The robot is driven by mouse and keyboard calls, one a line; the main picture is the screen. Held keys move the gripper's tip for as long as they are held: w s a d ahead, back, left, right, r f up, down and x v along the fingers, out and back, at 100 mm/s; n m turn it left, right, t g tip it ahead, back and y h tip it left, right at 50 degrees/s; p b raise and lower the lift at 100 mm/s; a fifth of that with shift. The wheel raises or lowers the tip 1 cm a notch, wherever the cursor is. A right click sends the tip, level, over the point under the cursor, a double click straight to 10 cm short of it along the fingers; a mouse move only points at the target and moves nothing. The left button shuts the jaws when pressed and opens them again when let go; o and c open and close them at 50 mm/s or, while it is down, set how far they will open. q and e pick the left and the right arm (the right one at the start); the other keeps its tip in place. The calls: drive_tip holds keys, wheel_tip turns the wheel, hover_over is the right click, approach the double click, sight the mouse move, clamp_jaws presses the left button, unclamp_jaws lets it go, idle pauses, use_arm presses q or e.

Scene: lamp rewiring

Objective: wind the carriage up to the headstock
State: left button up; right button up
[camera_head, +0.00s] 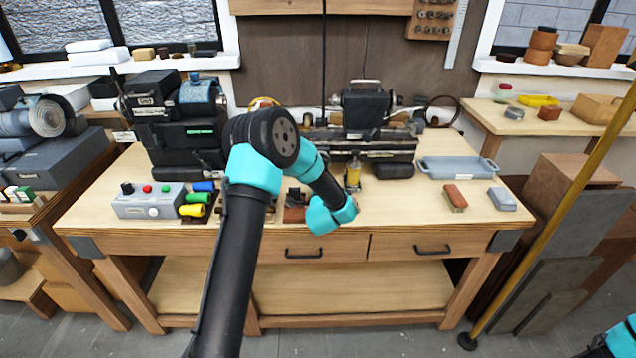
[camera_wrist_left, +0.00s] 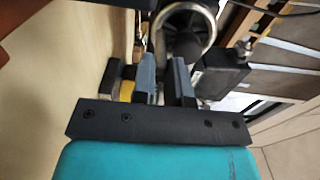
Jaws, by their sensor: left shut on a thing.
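A small dark lathe-like machine (camera_head: 366,108) stands at the back middle of the workbench, with its long bed (camera_head: 375,145) running left to right. My left arm crosses in front of it and hides part of its left side. I cannot tell the carriage from the headstock clearly. In the left wrist view a shiny metal ring, like a handwheel rim (camera_wrist_left: 211,30), surrounds a dark round hub (camera_wrist_left: 184,45). My left gripper (camera_wrist_left: 166,75) is shut on the ring's near side, which runs down between its fingers. My right gripper is out of view.
A yellow bottle (camera_head: 353,173) stands close to my left wrist. A blue-grey tray (camera_head: 457,168), a brush (camera_head: 454,198) and a grey block (camera_head: 502,199) lie to the right. A grey control box (camera_head: 149,201) sits at the left front.

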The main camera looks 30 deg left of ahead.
use_arm(q)
drive_tip(key=shift+d, duration=0.15)
drive_tip(key=shift+w+d, duration=0.25)
drive_tip(key=shift+d, duration=0.05)
drive_tip(key=shift+r, duration=0.15)
idle(0.3)
drive_tip(key=shift+w+d+r, duration=0.25)
drive_tip(key=shift+d+r, duration=0.05)
drive_tip(key=shift+o, duration=0.2)
drive_tip(key=shift+r, duration=0.1)
